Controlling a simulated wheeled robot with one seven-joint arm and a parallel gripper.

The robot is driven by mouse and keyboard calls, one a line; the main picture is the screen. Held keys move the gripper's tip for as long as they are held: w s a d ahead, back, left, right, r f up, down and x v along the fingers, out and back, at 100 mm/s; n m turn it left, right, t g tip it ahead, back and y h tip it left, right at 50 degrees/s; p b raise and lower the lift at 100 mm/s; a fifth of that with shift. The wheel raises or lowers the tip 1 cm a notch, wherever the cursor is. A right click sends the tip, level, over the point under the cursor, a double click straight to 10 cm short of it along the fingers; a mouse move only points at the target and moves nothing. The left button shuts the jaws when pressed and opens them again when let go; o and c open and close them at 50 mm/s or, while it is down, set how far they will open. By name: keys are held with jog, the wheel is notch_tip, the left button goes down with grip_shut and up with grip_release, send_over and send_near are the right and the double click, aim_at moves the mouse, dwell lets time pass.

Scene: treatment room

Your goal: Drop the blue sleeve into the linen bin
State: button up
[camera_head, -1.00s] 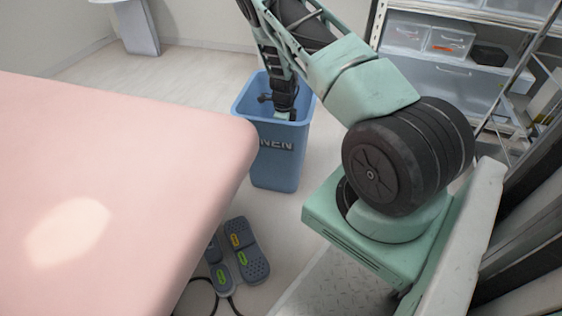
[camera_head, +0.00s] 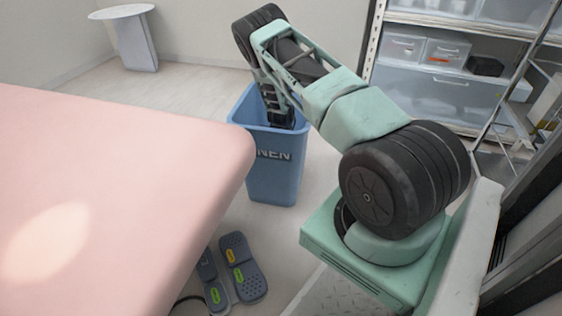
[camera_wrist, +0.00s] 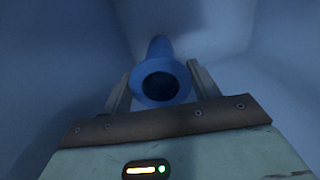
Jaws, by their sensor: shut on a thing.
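The blue linen bin (camera_head: 274,178) stands on the floor past the corner of the pink table, with part of its lettering showing on the front. My arm reaches down into its open top, and the gripper end is hidden inside the bin in the head view. In the wrist view my gripper (camera_wrist: 160,84) is shut on the blue sleeve (camera_wrist: 163,62), a tube with a flared end and a dark round opening. The sleeve points away between the two fingers. The bluish bin walls (camera_wrist: 60,60) surround it. I cannot tell how far it is from the bottom.
The pink padded table (camera_head: 120,180) fills the left, its corner close to the bin. A foot pedal (camera_head: 238,268) lies on the floor below. A shelf unit with drawers (camera_head: 435,95) stands at the back right. A small white table (camera_head: 135,40) is at the back left.

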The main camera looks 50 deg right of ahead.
jog(key=shift+f, duration=0.5)
jog(key=o, duration=1.3)
notch_tip(320, 180, up, 13)
jog(key=p, duration=0.6)
jog(key=shift+r, duration=0.15)
